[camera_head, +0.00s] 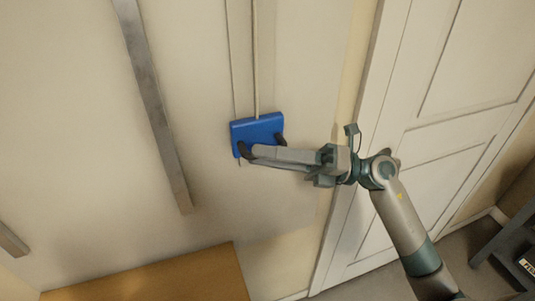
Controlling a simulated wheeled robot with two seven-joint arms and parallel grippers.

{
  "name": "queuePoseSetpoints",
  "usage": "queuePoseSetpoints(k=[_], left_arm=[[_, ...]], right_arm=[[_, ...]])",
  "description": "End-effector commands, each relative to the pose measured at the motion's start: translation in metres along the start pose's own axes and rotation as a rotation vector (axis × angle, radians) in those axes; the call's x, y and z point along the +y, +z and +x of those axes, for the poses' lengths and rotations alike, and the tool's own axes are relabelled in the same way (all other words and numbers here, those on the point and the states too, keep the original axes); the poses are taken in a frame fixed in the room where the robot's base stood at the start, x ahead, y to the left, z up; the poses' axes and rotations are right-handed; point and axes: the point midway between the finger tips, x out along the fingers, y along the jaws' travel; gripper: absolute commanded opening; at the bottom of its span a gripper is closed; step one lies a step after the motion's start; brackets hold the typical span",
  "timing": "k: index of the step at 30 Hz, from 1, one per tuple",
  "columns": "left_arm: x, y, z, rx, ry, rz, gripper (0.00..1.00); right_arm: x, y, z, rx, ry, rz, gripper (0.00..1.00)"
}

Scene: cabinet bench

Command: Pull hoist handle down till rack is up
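The blue hoist handle (256,131) hangs on a pale cord (256,60) in front of the wall, near the middle of the head view. My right gripper (262,147) reaches in from the right, with its dark fingertips at the lower left and right side of the handle. The fingers look spread around the handle's lower part. I cannot tell whether they press on it. The rack is not in view. My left gripper is not in view.
A grey metal rail (158,110) runs down the wall at left. An orange-brown wooden surface (160,280) is at the bottom left. A white panelled door (460,80) stands at right. A dark piece of furniture (510,250) is at the lower right.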

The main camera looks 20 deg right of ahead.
Motion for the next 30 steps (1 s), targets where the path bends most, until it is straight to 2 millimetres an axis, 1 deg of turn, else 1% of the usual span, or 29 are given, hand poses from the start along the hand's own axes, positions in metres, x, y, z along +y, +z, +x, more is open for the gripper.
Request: queuePoseSetpoints(k=[14,19,23,26,30], left_arm=[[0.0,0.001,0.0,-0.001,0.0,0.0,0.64],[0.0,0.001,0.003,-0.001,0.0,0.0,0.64],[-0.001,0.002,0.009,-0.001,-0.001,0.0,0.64],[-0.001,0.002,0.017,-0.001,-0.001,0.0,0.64],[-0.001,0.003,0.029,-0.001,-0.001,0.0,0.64]], right_arm=[[0.0,0.001,-0.001,-0.002,-0.002,-0.002,0.31],[-0.002,0.001,-0.005,-0.003,-0.003,-0.003,0.31],[-0.003,-0.001,-0.015,-0.003,-0.004,-0.002,0.31],[-0.004,-0.001,-0.029,-0.002,-0.006,-0.004,0.31],[-0.006,-0.002,-0.053,-0.003,-0.007,-0.003,0.31]])
